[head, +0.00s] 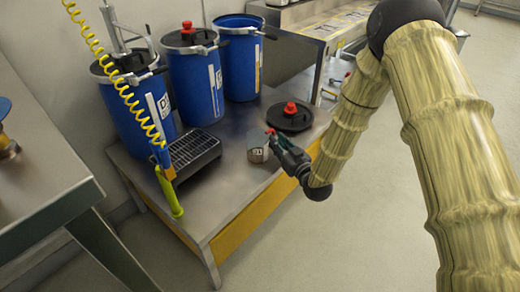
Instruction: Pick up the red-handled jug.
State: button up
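A small grey, cup-like vessel with a pale label (257,154), probably the jug, stands on the low metal table (232,178) near its right side. A small red part (270,131) shows just above and to the right of it, at the tip of my gripper; I cannot tell whether it is the jug's handle. My gripper (272,142) comes in from the right, right beside the vessel. Its fingers are dark and small here, and I cannot see whether they are open or shut, or touch the jug.
Blue drums (240,65) stand along the table's back. A black lid with a red knob (290,116) lies right of the jug, close behind my gripper. A black grated tray (192,151) and a hanging yellow coiled hose (125,92) are left. Floor at right is clear.

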aim_at(274, 131)
jog(key=b+x, duration=0.1)
jog(key=x, duration=0.2)
jog(key=shift+w+a, duration=0.2)
grip_shut()
jog(key=shift+r, duration=0.1)
jog(key=shift+r+p, duration=0.95)
jog(key=shift+r, duration=0.7)
jog(key=s+d+r+p, duration=0.1)
jog(key=s+d+p, duration=0.3)
jog(key=s+d, duration=0.5)
jog(key=shift+s+d+r, duration=0.2)
jog(key=shift+s+d, duration=0.15)
jog(key=shift+d, duration=1.4)
jog(key=shift+d, duration=0.1)
dwell(0.7)
